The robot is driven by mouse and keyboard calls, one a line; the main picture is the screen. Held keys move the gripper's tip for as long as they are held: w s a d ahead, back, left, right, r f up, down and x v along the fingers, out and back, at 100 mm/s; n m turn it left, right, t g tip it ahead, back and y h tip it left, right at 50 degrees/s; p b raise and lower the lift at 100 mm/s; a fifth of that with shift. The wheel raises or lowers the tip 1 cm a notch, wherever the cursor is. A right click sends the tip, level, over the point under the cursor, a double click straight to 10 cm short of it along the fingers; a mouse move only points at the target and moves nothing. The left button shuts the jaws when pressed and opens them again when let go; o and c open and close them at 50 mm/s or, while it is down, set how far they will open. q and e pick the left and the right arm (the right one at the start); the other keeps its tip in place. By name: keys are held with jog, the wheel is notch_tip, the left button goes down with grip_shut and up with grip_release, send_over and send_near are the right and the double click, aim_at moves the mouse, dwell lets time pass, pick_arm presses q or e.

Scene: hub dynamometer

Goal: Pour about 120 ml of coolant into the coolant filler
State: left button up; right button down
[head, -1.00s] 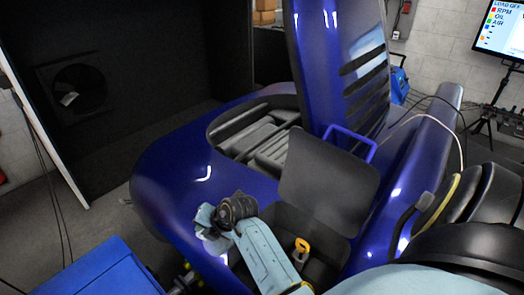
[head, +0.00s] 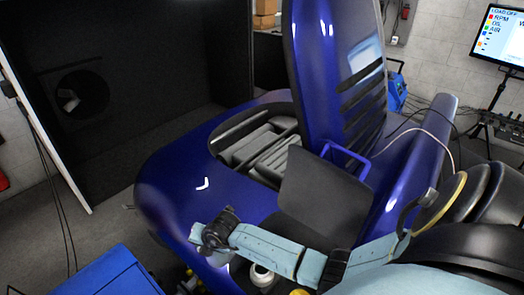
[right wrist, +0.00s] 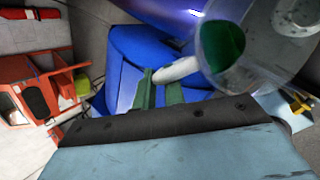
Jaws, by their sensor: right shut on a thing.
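In the right wrist view my right gripper (right wrist: 160,86), with green fingers, is shut on a pale bar-like handle (right wrist: 180,70). Beside the handle is a clear, greyish container (right wrist: 208,50) with green liquid (right wrist: 225,45) in it; I take it for the coolant jug. In the head view my right arm reaches in from the right across the open front compartment of the blue vehicle (head: 165,185); its jaws cannot be made out. A white round part (head: 262,275) shows just below the arm; I cannot tell whether it is the coolant filler. My left gripper is not in view.
A dark raised flap (head: 320,190) and the tall open blue hood (head: 335,70) stand behind the arm. A blue box-like thing (head: 105,275) is at lower left. In the right wrist view a red cart or rack (right wrist: 35,70) stands at left.

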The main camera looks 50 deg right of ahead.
jog(key=shift+d+f, duration=0.15)
jog(key=shift+d, duration=0.05)
jog(key=shift+w+a+f+h+b, duration=0.1)
jog(key=shift+a+f+h+b, duration=0.05)
jog(key=shift+a+h+b, duration=0.2)
jog(key=shift+w+f+g, duration=0.1)
jog(key=shift+f+g, duration=0.1)
jog(key=shift+g, duration=0.1)
jog(key=shift+w+a+f+n+g+h+b, duration=0.25)
jog(key=shift+a+f+g+h+b, duration=0.35)
jog(key=shift+b, duration=0.85)
jog(key=shift+w+a+f+n+g+h+b, duration=0.1)
jog(key=shift+w+a+f+g+h+b, duration=0.25)
jog(key=shift+f+h+b, duration=0.8)
jog(key=shift+w+a+f+n+g+h+b, duration=0.2)
jog(key=shift+w+a+f+g+b, duration=0.25)
jog(key=shift+b, duration=1.3)
jog(key=shift+s+d+r, duration=0.1)
jog(key=shift+s, duration=0.05)
